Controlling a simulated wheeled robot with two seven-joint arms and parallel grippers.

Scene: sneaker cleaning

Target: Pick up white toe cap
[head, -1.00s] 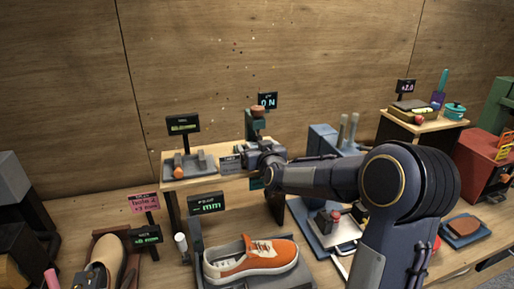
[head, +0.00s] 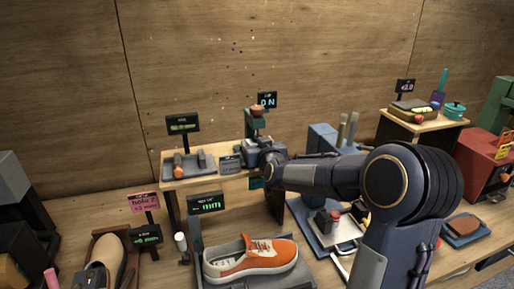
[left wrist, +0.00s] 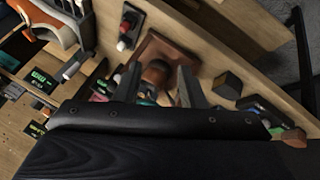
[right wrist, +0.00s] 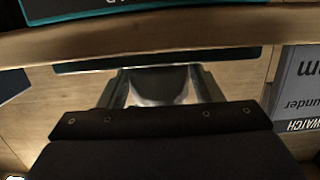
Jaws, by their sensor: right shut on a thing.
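My right gripper (right wrist: 158,88) is shut on a rounded piece, which looks like the white toe cap (right wrist: 158,80); it is grey in shadow with a pale lower edge. In the head view the right gripper (head: 262,152) is at the right end of the small raised shelf (head: 205,181), just in front of a green stand (head: 256,126). The held piece is hidden there. The left gripper is not in the head view.
An orange sneaker (head: 256,258) rests on a grey tray below the shelf. The shelf holds a small grey tray (head: 186,173) and a display (head: 183,124). A red machine (head: 482,160) stands at the right.

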